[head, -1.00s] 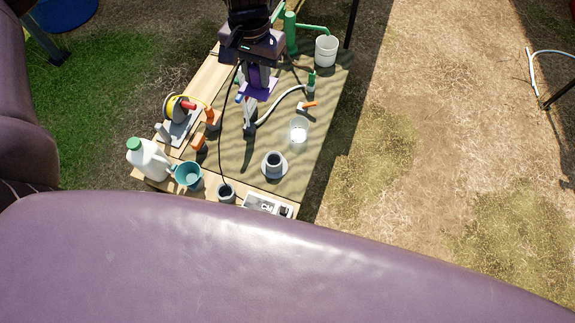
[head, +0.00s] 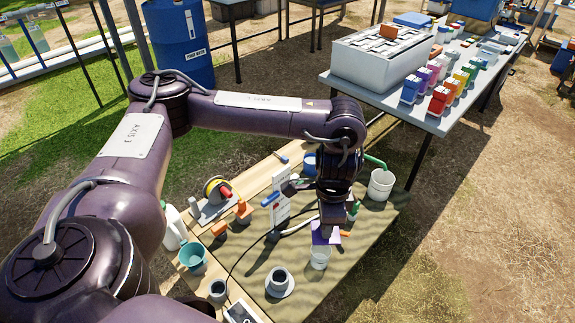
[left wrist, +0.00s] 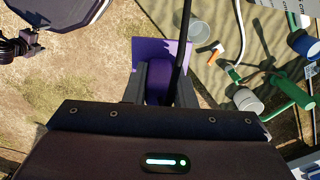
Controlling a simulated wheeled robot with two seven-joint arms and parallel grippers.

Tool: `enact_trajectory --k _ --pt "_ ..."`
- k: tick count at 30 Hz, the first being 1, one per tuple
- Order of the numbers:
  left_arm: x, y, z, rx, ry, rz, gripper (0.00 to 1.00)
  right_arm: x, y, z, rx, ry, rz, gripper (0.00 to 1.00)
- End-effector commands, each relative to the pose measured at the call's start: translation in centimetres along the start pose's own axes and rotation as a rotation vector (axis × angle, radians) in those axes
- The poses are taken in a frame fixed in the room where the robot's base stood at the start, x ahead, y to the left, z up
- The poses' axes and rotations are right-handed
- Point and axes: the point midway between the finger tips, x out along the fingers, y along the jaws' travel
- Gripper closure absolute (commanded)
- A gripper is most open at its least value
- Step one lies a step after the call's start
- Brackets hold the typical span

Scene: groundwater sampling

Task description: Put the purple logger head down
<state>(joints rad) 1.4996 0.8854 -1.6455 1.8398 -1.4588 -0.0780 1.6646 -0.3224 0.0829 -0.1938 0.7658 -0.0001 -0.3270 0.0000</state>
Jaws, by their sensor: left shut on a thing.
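My left gripper (head: 325,222) hangs above the right part of the cloth-covered bench (head: 335,275). It is shut on the purple logger head (head: 325,236), a flat purple plate with a thicker body. In the left wrist view, the purple head (left wrist: 150,50) shows beyond the fingers (left wrist: 160,85), with its body between them. A dark cable crosses in front of it. In the head view the purple head overlaps the clear cup (head: 320,258); whether they touch cannot be told. My right gripper is not in view.
A black cable loops over the cloth. A crowded side table (head: 420,120) is behind.

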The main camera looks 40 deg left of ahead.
Motion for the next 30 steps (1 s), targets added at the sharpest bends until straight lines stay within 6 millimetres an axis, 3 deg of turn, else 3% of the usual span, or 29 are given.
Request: enact_trajectory --k 1,3,12,21,26,30 --pt "1.9 0.0 0.9 0.067 -0.004 0.006 1.0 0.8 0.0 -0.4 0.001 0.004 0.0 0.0" --pt "3.6 -0.3 2.0 0.172 -0.004 0.006 1.0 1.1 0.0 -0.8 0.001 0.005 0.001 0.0" --pt "8.9 -2.0 7.6 0.547 -0.005 0.004 1.0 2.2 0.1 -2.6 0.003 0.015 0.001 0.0" --pt "10.9 -3.3 11.2 0.749 -0.002 0.002 1.0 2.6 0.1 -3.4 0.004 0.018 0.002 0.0" --pt "11.2 -3.6 11.9 0.79 -0.001 0.0 1.0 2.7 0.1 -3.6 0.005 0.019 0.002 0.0" --pt "12.8 -3.6 12.0 0.801 0.0 0.002 1.0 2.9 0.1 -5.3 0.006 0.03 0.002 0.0"
